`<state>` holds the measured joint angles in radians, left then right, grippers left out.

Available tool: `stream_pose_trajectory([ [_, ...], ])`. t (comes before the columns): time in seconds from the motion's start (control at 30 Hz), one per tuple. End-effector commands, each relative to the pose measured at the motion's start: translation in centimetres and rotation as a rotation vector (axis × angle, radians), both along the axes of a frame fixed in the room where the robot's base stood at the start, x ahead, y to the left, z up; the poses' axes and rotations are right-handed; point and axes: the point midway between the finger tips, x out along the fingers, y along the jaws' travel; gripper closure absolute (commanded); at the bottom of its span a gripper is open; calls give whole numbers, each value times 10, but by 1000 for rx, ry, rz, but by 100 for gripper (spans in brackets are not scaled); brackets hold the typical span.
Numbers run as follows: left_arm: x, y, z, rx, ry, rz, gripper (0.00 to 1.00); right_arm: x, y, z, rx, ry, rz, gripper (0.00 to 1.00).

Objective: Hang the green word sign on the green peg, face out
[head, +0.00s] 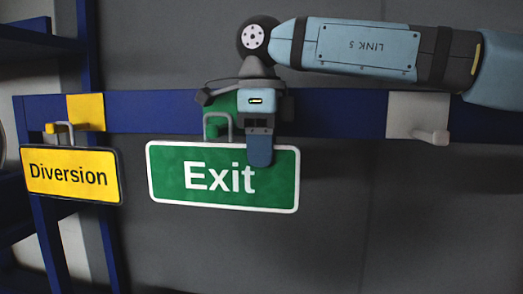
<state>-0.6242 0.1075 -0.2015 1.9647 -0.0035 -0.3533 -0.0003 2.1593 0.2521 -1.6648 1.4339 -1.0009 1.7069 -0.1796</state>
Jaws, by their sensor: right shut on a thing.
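The green word sign (220,176), white-edged and reading "Exit", faces out in the head view, upright with a very slight tilt. A grey wire loop (230,128) rises from its top edge. The green peg (211,128) and its green plate (222,103) are on the blue rail, partly hidden by my gripper. The loop is at the peg; I cannot tell whether it rests on it. My right gripper (259,150) is shut on the sign's top edge, right of the loop, with one finger in front of the face. My left gripper is not in view.
A yellow "Diversion" sign (70,175) hangs by its loop at the yellow peg (52,128) on the left. A bare grey peg (432,136) sticks out on the right. The blue rail (340,113) crosses the view. The space below the green sign is clear.

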Motion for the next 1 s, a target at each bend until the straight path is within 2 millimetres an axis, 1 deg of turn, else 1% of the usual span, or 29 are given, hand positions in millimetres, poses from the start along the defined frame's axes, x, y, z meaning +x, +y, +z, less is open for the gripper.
stream_pose_trajectory([
  [0.9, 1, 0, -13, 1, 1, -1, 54, 0, 0, -17, 1, 0, 0, 100],
  [0.93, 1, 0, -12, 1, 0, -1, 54, 0, 0, -16, 2, 0, 0, 77],
  [0.97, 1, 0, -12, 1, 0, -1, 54, 0, 0, -15, 1, 0, 0, 70],
  [1.0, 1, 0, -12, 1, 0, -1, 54, 0, 0, -16, 1, 0, 0, 60],
])
